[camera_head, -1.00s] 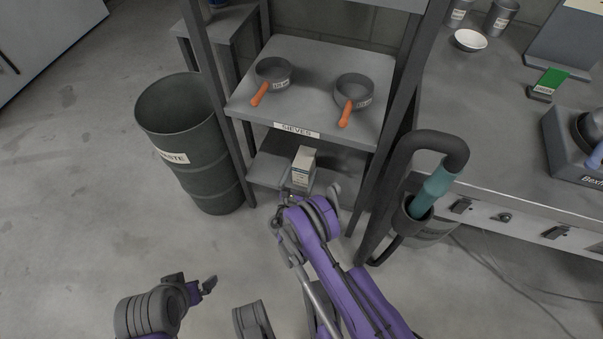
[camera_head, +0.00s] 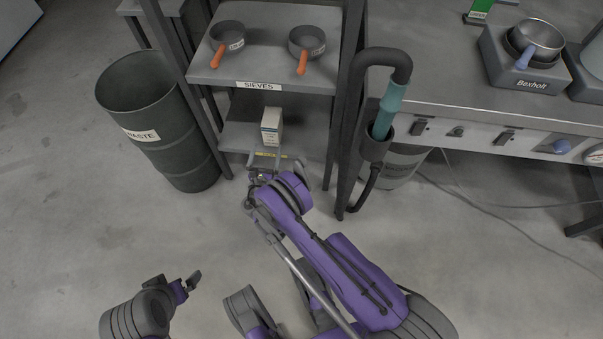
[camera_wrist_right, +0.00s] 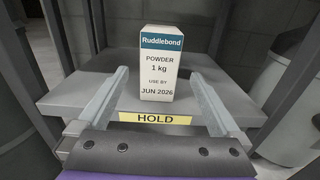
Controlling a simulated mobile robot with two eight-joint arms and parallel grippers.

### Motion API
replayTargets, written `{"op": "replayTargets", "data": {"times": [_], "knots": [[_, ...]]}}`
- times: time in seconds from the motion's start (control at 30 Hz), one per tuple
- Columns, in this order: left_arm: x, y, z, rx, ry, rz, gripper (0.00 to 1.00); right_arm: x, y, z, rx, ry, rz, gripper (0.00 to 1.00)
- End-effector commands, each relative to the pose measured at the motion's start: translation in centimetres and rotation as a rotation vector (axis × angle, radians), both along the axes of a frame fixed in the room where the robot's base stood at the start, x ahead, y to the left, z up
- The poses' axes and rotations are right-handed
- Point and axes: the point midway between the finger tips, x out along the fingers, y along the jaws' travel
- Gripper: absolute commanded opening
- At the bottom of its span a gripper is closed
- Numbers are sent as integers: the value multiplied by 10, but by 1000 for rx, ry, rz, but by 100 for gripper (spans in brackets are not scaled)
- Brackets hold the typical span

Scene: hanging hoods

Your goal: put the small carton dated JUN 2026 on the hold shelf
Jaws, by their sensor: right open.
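The small carton (camera_wrist_right: 159,65) is white with a blue band reading Ruddlebond, POWDER 1 kg, USE BY JUN 2026. It stands upright on the shelf (camera_wrist_right: 75,97) whose yellow label reads HOLD. In the head view the carton (camera_head: 271,127) stands on the low shelf (camera_head: 236,136) under the sieves. My right gripper (camera_wrist_right: 160,85) is open, with a finger on each side of the carton and a gap to it on both sides. It also shows at the front of that shelf in the head view (camera_head: 274,163). My left gripper (camera_head: 191,285) is low at left, away from the shelves; its jaw state is unclear.
The SIEVES shelf (camera_head: 275,75) above holds two grey pans with orange handles. A waste bin (camera_head: 160,120) stands left of the rack. A dark looped handle with a teal grip (camera_head: 388,110) and a bench (camera_head: 450,95) are at right.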

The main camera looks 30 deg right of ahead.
Motion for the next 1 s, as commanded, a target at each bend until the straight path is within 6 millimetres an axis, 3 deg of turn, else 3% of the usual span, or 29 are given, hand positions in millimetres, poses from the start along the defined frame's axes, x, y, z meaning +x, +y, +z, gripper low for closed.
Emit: {"op": "replayTargets", "data": {"times": [0.17,0.27,0.47,0.57,0.77,1.0], "knots": [[0,0,0,0,0,0,100,10,-16,33,158,-21,-49,100],[0,0,0,0,0,0,100,13,-29,64,324,-46,-105,100],[0,0,0,0,0,0,100,-4,-56,128,692,-119,-254,100],[0,0,0,0,0,0,100,-23,-65,158,869,-163,-339,100],[0,0,0,0,0,0,100,-81,-75,207,1211,-260,-532,100],[0,0,0,0,0,0,100,-173,-69,247,1593,-394,-807,100]]}}
